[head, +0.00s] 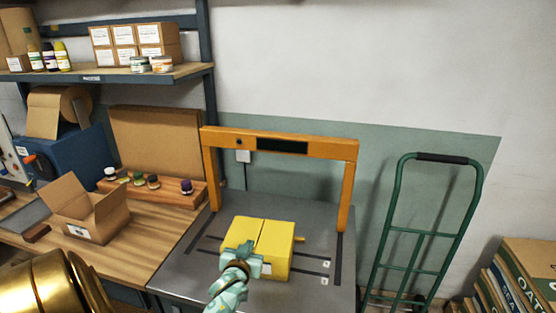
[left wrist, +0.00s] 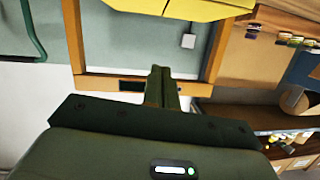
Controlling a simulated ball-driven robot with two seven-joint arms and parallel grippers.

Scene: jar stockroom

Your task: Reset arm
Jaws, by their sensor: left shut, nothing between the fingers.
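My left gripper (head: 248,262) is in front of the near face of a yellow box (head: 272,238) in the head view. Its fingers (left wrist: 162,86) are pressed together in the left wrist view, with nothing between them. The yellow box sits on a grey table (head: 190,272) beneath an orange frame (head: 352,185). The box also shows upside down at the top edge of the left wrist view (left wrist: 180,8). The arm hides part of the box's near side; I cannot tell whether the gripper touches it. My right gripper is not in view.
An open cardboard box (head: 90,215) and a wooden rack (head: 165,195) with several small jars stand on the wooden bench at left. A shelf (head: 110,75) holds boxes and bottles above. A green hand truck (head: 412,230) leans at right. The wall area above the frame is clear.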

